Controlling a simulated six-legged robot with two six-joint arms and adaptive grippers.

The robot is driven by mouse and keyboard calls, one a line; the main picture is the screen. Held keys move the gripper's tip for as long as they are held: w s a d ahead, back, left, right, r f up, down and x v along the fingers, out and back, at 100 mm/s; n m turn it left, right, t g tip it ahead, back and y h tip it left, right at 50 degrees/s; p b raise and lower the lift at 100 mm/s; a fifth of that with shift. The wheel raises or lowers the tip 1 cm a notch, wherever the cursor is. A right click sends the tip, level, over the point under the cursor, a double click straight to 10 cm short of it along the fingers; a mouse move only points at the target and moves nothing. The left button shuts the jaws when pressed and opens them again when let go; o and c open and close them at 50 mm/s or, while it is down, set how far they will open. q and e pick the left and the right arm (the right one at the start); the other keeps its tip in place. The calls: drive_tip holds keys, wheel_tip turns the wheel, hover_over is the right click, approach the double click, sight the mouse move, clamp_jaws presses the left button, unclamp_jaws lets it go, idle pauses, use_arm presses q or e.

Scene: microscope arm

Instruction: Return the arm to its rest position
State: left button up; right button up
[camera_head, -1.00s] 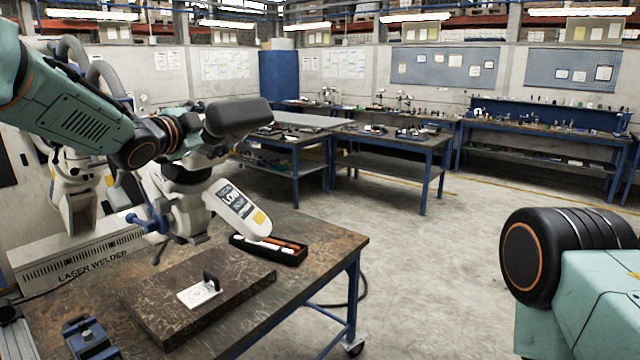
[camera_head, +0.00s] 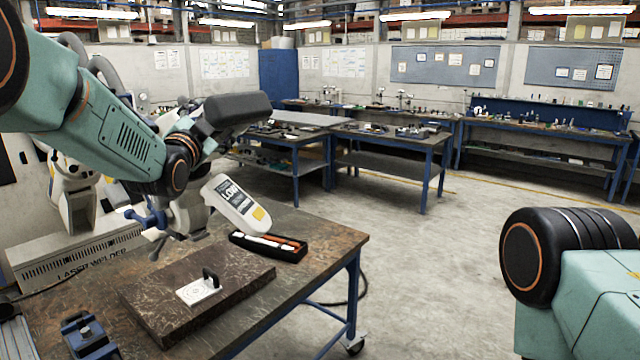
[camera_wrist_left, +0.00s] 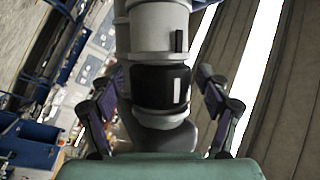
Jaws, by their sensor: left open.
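The microscope arm carries a white head labelled "LOW" (camera_head: 238,204), which hangs over the front table. A blue knob (camera_head: 148,216) shows at its left. My left arm reaches in from the left, and its teal wrist covers much of the microscope in the head view. My left gripper (camera_wrist_left: 160,100) shows in the left wrist view with its two fingers apart, one on each side of a grey and black cylindrical part (camera_wrist_left: 160,40). I cannot tell whether the fingers touch it. My right gripper is not in view.
The front table (camera_head: 325,245) holds a dark stone slab (camera_head: 155,307) with a small white plate (camera_head: 199,291), a black tray (camera_head: 268,246) and a blue clamp (camera_head: 88,337). The laser welder (camera_head: 85,265) stands behind. Open floor (camera_head: 430,270) lies to the right.

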use_arm(q)
drive_tip(key=shift+n+t+y+b, duration=0.4)
drive_tip(key=shift+n+t+y, duration=0.2)
drive_tip(key=shift+n+y, duration=0.5)
drive_tip(key=shift+f, duration=0.15)
